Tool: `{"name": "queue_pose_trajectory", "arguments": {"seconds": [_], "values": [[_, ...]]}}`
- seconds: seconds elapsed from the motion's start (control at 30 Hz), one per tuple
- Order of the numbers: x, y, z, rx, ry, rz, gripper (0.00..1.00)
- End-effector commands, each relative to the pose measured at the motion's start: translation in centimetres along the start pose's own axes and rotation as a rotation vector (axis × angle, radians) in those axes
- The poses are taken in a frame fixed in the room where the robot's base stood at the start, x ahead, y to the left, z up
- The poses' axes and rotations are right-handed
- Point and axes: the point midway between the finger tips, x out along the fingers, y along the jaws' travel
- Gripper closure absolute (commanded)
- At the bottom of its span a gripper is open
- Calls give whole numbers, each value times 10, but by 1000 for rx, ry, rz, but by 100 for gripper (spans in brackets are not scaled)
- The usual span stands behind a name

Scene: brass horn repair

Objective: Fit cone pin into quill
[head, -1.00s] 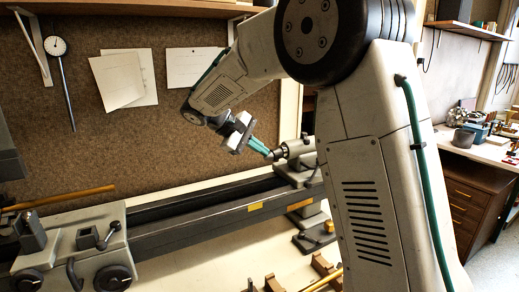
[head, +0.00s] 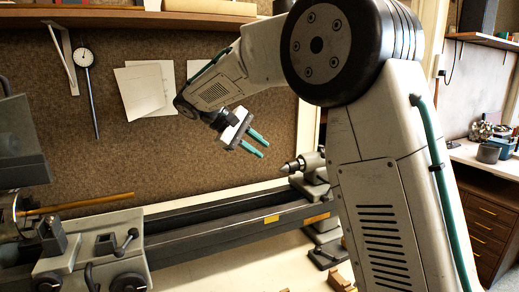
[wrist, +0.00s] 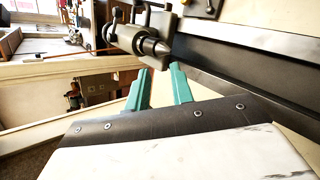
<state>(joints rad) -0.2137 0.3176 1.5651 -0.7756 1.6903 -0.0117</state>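The cone pin (head: 292,167) is a grey metal piece whose tapered tip points left. It stands out of the front of the quill (head: 307,161) on the tailstock, in line with it. In the wrist view the cone pin (wrist: 155,46) also shows at the quill's end, beyond the fingertips; how deep it sits is hidden. My gripper (head: 264,149) is open and empty, its two teal fingers apart. It is up and left of the cone pin, with clear air between them. The open fingertips also show in the wrist view (wrist: 160,69).
The dark lathe bed (head: 215,232) runs below my gripper. The carriage (head: 90,262) with its handles is at the lower left. A pinboard (head: 200,165) with papers stands behind, and a shelf (head: 150,18) hangs above. Air left of the cone pin is clear.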

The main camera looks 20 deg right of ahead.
Motion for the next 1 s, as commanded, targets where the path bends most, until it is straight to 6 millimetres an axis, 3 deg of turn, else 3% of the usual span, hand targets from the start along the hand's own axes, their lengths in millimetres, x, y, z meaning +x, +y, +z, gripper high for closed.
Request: {"name": "queue_pose_trajectory", "arguments": {"seconds": [0.07, 0.13, 0.23, 0.3, 0.4, 0.5, 0.7, 1.0], "values": [[0, 0, 0, 1, 0, 0, 82], [-1, -1, -1, -3, 3, 2, 100], [-4, -16, -7, -33, 0, 17, 100], [2, -36, -15, -79, -27, 69, 100], [17, -68, -21, -77, -98, 262, 100], [27, -83, -22, 6, -117, 469, 100], [32, -83, -19, 192, -62, 699, 100], [41, -68, -16, 279, -32, 727, 100]]}}
